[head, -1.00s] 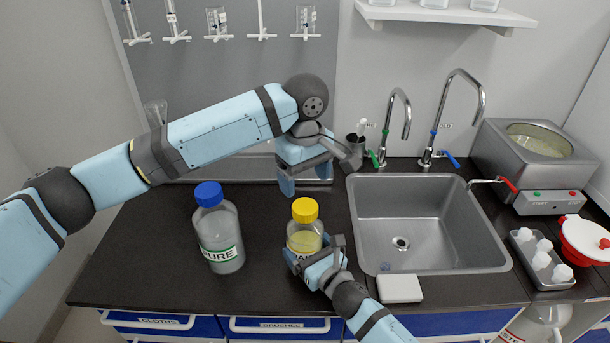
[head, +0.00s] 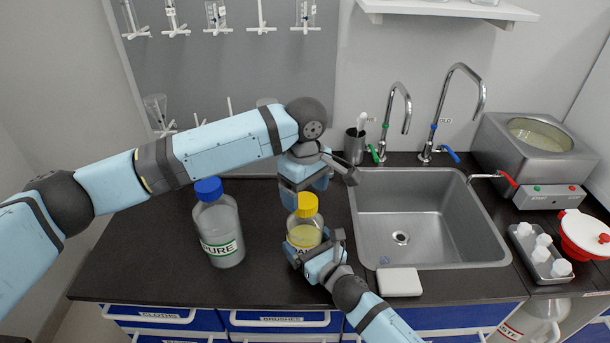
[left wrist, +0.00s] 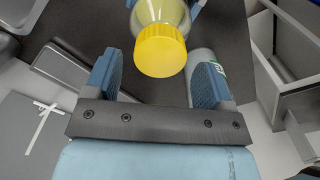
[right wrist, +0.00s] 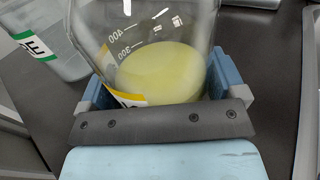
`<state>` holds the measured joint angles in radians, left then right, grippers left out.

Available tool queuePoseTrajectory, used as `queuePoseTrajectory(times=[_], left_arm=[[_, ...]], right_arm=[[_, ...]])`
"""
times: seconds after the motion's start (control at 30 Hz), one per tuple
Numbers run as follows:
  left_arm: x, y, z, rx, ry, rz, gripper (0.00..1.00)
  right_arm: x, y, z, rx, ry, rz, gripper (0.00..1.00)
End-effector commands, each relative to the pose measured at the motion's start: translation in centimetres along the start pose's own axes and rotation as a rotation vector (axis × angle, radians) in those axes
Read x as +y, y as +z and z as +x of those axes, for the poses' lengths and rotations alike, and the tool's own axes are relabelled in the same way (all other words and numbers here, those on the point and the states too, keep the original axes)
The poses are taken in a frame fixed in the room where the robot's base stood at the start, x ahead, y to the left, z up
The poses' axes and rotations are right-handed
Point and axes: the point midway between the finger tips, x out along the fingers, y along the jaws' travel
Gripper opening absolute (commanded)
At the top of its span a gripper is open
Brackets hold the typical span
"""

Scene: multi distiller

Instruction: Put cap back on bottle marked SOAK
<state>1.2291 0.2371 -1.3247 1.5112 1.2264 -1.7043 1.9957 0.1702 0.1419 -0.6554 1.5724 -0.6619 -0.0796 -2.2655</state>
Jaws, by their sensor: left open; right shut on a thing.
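The clear bottle (head: 303,236) with pale yellow liquid stands upright on the dark counter. Its yellow-edged label is mostly hidden by my right gripper, so I cannot read the whole word. A yellow cap (head: 306,205) sits on its mouth; how tightly, I cannot tell. The cap also shows in the left wrist view (left wrist: 160,50). My right gripper (head: 319,252) is shut on the bottle's body, with a finger on either side in the right wrist view (right wrist: 160,80). My left gripper (head: 304,186) is open and empty, just behind and above the cap, its fingers apart from it.
A blue-capped bottle (head: 218,232) with a green-edged label stands to the left. A steel sink (head: 430,215) with two taps is to the right. A white block (head: 398,282) lies by the sink's front edge. The counter's far left is clear.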

Motion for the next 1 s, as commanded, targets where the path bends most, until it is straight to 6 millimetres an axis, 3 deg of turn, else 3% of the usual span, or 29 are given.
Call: queuePoseTrajectory(times=[0.2,0.57,0.8,1.0], left_arm=[[0.0,0.0,2.4,0.0,-0.002,0.0,0.77],[0.0,0.0,2.8,0.0,0.0,0.001,0.77],[0.0,0.0,2.8,0.0,0.0,0.001,0.27],[0.0,0.0,2.8,-0.001,0.0,0.018,0.27]], right_arm=[[0.0,0.0,0.0,0.0,0.0,0.0,0.23],[0.0,0.0,0.0,0.0,0.0,0.0,0.23],[0.0,0.0,0.0,0.0,0.0,0.0,0.23],[0.0,0.0,0.0,0.0,0.0,0.0,0.23]])
